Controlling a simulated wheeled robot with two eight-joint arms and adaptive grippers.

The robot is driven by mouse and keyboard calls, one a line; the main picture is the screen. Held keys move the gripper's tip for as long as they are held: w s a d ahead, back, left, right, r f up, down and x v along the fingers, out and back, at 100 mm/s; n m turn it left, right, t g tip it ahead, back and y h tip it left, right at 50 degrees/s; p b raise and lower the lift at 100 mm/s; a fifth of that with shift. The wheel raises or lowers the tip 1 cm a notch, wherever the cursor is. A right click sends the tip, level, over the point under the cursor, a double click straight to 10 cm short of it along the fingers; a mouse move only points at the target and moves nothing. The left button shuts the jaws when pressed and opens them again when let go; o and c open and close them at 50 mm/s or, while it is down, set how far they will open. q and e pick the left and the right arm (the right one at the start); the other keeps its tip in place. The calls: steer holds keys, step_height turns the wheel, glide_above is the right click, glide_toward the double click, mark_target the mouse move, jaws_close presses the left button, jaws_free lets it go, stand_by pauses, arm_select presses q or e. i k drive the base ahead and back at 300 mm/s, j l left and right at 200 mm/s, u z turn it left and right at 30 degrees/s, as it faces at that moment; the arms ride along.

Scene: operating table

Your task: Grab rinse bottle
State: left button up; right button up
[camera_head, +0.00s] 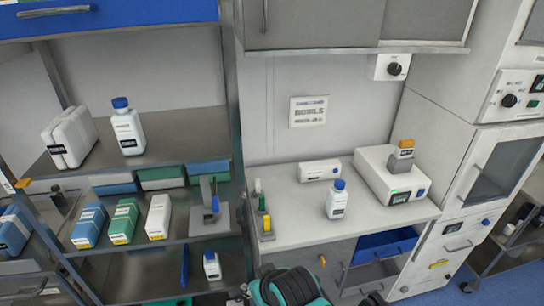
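Several white bottles with blue caps could be the rinse bottle, and their labels are too small to read. One bottle (336,203) stands upright on the white counter (295,215), near its front edge. A larger bottle (128,132) stands on the upper metal shelf at the left. A small bottle (211,268) stands on a lower shelf. I cannot make out either gripper in this view.
A white device (378,172) sits on the counter right of the bottle, and a small white box (319,171) lies behind it. A blue drawer (385,243) is open below. A teal and black object (290,288) shows at the bottom edge.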

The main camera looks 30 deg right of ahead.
mark_target(338, 196)
steer(key=z, duration=1.6)
steer(key=i+l+u, duration=0.15)
steer(key=i, duration=0.35)
steer(key=i+l+u, duration=0.1)
steer(key=i+l, duration=0.25)
steer(key=i, duration=0.15)
